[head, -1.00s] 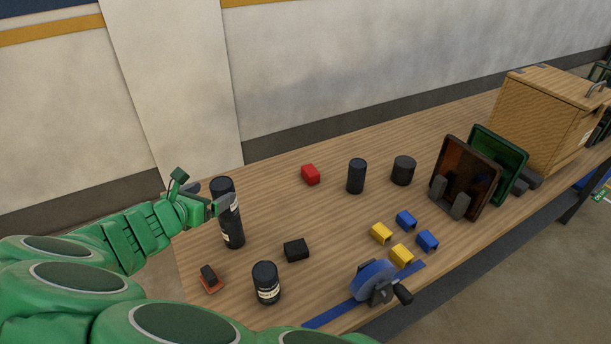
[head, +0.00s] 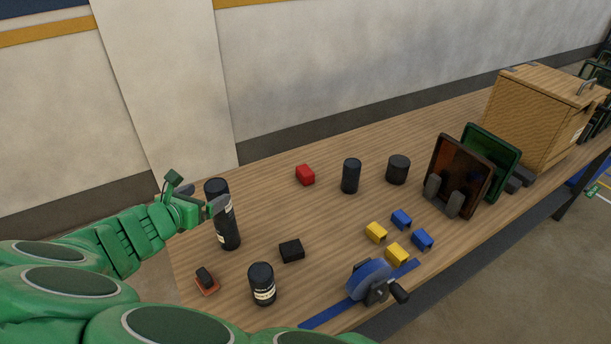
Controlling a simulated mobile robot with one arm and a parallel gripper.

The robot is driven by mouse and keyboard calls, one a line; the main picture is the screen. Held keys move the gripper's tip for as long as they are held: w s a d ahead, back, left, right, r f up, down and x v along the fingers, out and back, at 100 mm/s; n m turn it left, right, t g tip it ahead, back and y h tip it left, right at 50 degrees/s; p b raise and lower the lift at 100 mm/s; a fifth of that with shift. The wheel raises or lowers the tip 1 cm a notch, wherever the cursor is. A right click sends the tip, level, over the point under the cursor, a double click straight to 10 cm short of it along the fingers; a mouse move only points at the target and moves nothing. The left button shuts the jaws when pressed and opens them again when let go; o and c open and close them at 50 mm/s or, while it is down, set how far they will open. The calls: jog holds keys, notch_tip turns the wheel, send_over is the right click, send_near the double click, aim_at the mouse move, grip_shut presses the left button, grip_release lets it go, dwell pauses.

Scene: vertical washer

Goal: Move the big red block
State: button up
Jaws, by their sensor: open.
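A red block (head: 305,175) lies on the wooden table (head: 270,210), toward its back edge by the wall. My gripper (head: 207,205) is at the left end of the table, beside a tall black cylinder with a pale label (head: 228,228). The gripper partly overlaps this cylinder in the view; I cannot tell whether they touch. The gripper is open and well to the left of the red block, apart from it.
Black cylinders (head: 351,176) (head: 398,169) stand right of the red block. A black block (head: 291,250), a labelled cylinder (head: 262,284), yellow blocks (head: 376,232), blue blocks (head: 402,219) and a blue wheel (head: 369,280) lie nearer. Racked panels (head: 459,172) and a wooden box (head: 530,120) stand right.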

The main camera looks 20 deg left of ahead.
jog(key=shift+r, duration=0.1)
jog(key=shift+c, duration=1.4)
jog(key=shift+w+d+r+m+g+y, duration=0.2)
jog(key=shift+d+r+m+g, duration=0.15)
jog(key=shift+m, duration=0.2)
jog(key=shift+w+d+r+m+g+y, duration=0.15)
jog(key=shift+r+m+g, duration=0.1)
jog(key=shift+r+m, duration=0.25)
jog(key=shift+w+d+r+m, duration=0.1)
jog(key=shift+w+d+m, duration=0.15)
jog(key=shift+m, duration=0.5)
jog(key=n+g+y, duration=0.4)
jog(key=n+g, duration=0.5)
jog(key=n, duration=0.4)
send_over(309, 175)
jog(key=f, duration=1.4)
jog(key=shift+w+f, duration=0.2)
jog(key=shift+f, duration=0.1)
